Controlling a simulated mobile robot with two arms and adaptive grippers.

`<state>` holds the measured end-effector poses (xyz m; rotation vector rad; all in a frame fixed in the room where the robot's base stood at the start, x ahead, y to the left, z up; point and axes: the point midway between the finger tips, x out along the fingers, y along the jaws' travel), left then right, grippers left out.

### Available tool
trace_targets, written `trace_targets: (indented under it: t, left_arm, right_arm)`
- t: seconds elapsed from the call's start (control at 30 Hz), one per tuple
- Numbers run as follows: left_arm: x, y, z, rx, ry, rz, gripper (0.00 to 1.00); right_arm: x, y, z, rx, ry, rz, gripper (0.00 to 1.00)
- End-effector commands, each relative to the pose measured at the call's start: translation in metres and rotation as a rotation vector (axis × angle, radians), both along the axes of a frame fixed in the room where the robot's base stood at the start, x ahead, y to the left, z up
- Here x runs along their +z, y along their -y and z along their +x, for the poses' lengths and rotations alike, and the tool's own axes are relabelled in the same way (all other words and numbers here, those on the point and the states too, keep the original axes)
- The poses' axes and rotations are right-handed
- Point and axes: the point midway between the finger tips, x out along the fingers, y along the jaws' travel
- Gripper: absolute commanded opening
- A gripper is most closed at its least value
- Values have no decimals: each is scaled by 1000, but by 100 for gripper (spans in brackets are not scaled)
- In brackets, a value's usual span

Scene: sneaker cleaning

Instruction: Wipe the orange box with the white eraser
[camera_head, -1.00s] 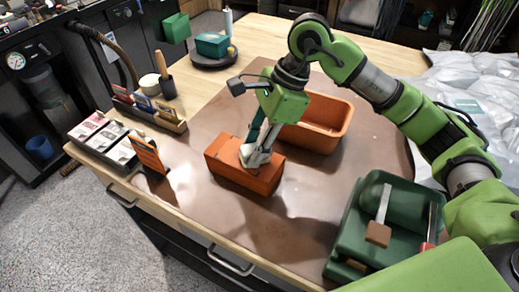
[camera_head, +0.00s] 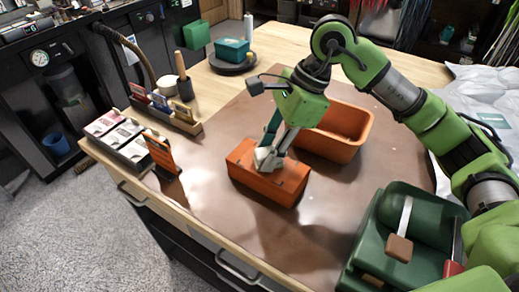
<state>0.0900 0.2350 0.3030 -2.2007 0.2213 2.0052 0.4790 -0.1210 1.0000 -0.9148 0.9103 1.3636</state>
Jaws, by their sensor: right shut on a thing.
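The orange box (camera_head: 268,183) sits on the brown mat (camera_head: 216,217) near the middle of the table. My right gripper (camera_head: 266,160) points down at the left part of the box's top. Its fingers are shut on the white eraser (camera_head: 264,159), a small pale piece mostly hidden by the fingers. The eraser appears to be at the box's top face; whether it touches cannot be told for sure. My left gripper is not in view.
An orange open bin (camera_head: 342,131) stands just behind the box. A green case (camera_head: 410,228) with a brush is at front right. An orange upright holder (camera_head: 162,154) and card trays (camera_head: 122,137) line the left edge. The mat's front left is clear.

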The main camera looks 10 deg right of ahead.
Motion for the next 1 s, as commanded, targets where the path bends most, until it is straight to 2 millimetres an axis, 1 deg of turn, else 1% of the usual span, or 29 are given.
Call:
trace_targets:
  t: [0.03, 0.33, 0.6, 0.7, 0.87, 1.0]
  left_arm:
    - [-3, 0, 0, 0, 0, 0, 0]
    - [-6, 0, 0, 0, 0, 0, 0]
    - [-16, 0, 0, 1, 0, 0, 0]
    - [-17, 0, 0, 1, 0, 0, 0]
    - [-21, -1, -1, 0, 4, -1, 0]
    - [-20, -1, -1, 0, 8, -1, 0]
  right_arm:
    - [-4, 4, -4, 1, -7, -8, 7]
    - [-4, 10, -11, 2, -9, -9, 7]
    - [-3, 26, -27, -1, -8, -7, 7]
    - [-1, 29, -31, 1, -7, -6, 7]
    - [-3, 29, -31, 1, -5, -5, 7]
    - [-1, 26, -28, 2, -5, -3, 7]
